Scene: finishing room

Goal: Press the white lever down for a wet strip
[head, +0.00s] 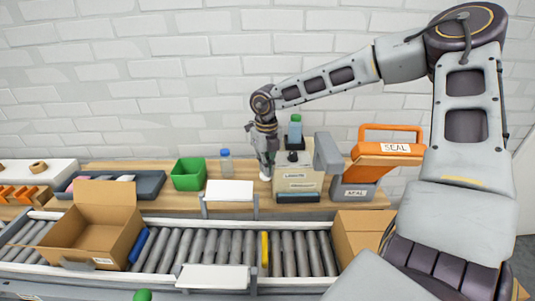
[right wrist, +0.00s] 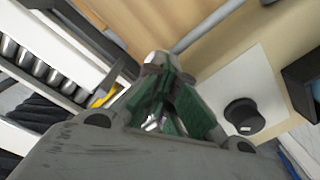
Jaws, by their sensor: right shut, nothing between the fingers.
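The cream tape dispenser (head: 298,174) stands on the wooden bench, with a label on its front and a dark slot at its lower front. A small white part (head: 265,177), apparently the tip of the white lever, shows at its left side. My right gripper (head: 267,166) is shut and empty, pointing down right at that white part. In the right wrist view the shut fingers (right wrist: 161,75) reach the rounded white end (right wrist: 157,58); I cannot tell whether they touch it. No wet strip can be made out. My left gripper is not in view.
A bottle with a green cap (head: 295,131) is on top of the dispenser. An orange-handled sealer (head: 388,149) stands to its right. A green bin (head: 188,173) and a small bottle (head: 226,161) stand to its left. An open carton (head: 92,235) sits on the roller conveyor (head: 205,247) in front.

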